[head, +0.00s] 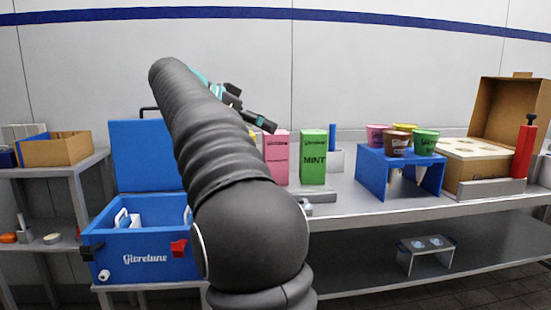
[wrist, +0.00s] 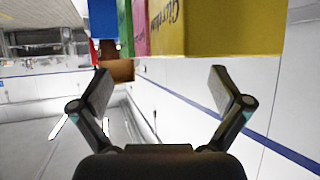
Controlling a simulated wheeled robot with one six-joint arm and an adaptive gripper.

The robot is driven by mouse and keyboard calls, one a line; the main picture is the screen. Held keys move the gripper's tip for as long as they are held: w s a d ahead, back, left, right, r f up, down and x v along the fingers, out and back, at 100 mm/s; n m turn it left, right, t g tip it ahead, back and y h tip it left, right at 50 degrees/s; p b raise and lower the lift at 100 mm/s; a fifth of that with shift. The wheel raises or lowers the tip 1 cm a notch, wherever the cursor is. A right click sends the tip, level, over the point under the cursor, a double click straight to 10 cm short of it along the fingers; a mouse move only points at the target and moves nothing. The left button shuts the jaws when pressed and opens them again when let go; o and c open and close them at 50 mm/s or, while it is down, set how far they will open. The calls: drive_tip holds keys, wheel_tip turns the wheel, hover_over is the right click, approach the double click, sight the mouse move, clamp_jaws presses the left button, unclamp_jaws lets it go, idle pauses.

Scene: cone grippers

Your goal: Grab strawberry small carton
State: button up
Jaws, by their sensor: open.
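A pink carton (head: 277,160), the strawberry-coloured one, stands upright on the metal table just right of my arm; its print is too small to read. It also shows as a narrow pink strip at the top of the wrist view (wrist: 140,28), between a green carton and a nearer yellow carton (wrist: 235,25). My gripper (head: 258,119) is above and left of the pink carton in the head view. In the wrist view my gripper (wrist: 160,82) is open with its fingers wide apart, nothing between them, and the cartons lie beyond the fingertips.
A green MINT carton (head: 313,158) stands close right of the pink one. The yellow carton is mostly hidden behind my arm in the head view. A blue stand (head: 373,178) with several cups is further right. An open blue cooler (head: 140,250) is at left.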

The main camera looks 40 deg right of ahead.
sight(276, 134)
drive_tip(key=shift+w+x, duration=0.1)
drive_tip(key=shift+x, duration=1.25)
drive_tip(key=shift+w+x, duration=0.15)
drive_tip(key=shift+x, duration=1.2)
drive_tip(key=shift+a+f, duration=0.1)
drive_tip(key=shift+f, duration=0.05)
drive_tip(key=shift+c, duration=0.3)
drive_tip(key=c, duration=1.6)
